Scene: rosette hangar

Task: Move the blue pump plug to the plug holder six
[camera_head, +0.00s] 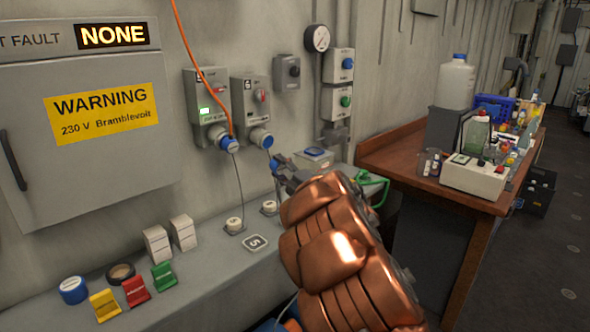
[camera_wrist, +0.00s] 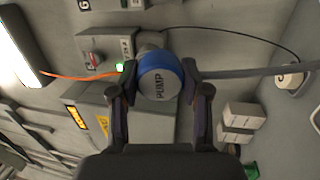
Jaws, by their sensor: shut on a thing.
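The blue pump plug (camera_wrist: 160,82), with a blue rim and a grey face marked PUMP, sits between the fingers of my gripper (camera_wrist: 160,92) in the wrist view. In the head view my gripper (camera_head: 282,168) is just below and right of the right wall socket (camera_head: 262,138), with only a sliver of blue at its tip. I cannot tell whether the plug touches that socket. Two pale round holders (camera_head: 235,225) and (camera_head: 269,207) stand on the grey ledge (camera_head: 215,265). A "5" tile (camera_head: 255,243) lies beside the left one. No six tile is visible on the ledge; my arm hides part of it.
The left socket box (camera_head: 207,105) has a green light and an orange cable (camera_head: 187,50) to a blue plug (camera_head: 229,144). A cluttered wooden table (camera_head: 400,150) stands right.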

